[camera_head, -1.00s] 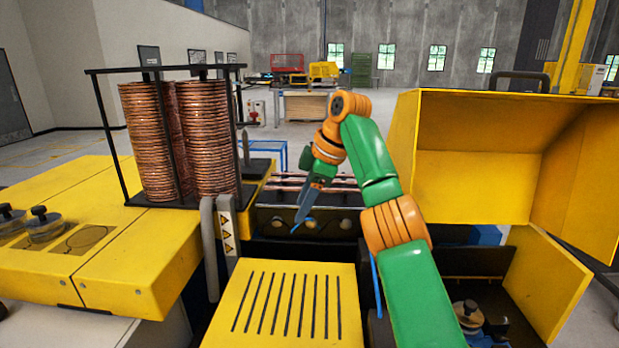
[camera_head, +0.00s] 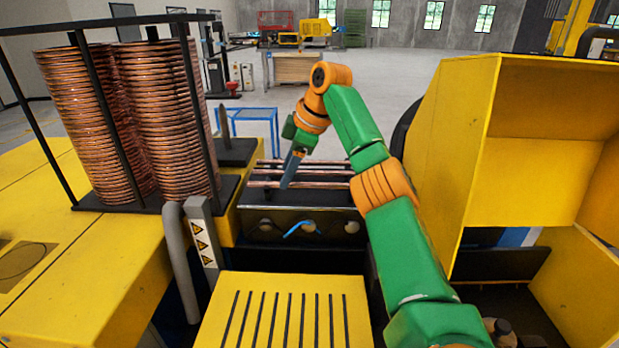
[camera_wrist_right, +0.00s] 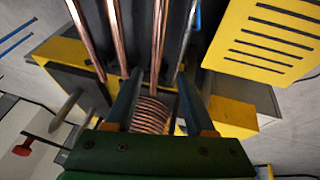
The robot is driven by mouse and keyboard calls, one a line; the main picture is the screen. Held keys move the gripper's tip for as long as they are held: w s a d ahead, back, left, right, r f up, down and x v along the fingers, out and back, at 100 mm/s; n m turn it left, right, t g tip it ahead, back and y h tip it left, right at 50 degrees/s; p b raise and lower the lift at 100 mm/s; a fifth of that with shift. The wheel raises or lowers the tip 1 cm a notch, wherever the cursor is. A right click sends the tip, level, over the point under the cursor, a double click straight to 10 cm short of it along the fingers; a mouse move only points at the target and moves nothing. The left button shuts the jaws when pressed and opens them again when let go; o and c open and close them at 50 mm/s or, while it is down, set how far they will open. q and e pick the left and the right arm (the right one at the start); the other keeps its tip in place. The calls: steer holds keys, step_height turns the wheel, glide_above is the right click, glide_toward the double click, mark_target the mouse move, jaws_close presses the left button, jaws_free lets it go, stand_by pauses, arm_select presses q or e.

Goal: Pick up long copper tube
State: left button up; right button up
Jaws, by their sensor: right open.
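Several long copper tubes (camera_head: 320,173) lie side by side across the dark bed of the machine in the head view. They also show in the right wrist view (camera_wrist_right: 157,45) as long copper strips running away from the gripper. My right gripper (camera_head: 286,184) is open, and its blue-grey fingers point down over the tubes' left part. In the right wrist view its two fingers (camera_wrist_right: 158,85) stand apart, with a tube seen between them. I cannot tell whether the fingers touch a tube. My left gripper is not in view.
Tall stacks of copper coils (camera_head: 165,115) stand in a black frame at left. A yellow slotted cover (camera_head: 295,310) is in front, and a yellow open housing (camera_head: 530,180) rises at right. A blue stand (camera_head: 250,118) is behind, with open floor beyond.

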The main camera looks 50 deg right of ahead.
steer(key=x, duration=0.3)
steer(key=shift+w+d+r, duration=0.1)
steer(key=shift+w+d, duration=0.05)
steer(key=shift+w+d+f, duration=0.25)
steer(key=shift+w, duration=0.05)
steer(key=shift+s+a+r, duration=0.2)
steer(key=shift+s, duration=0.1)
jaws_close()
steer(key=shift+w, duration=0.1)
steer(key=shift+d, duration=0.1)
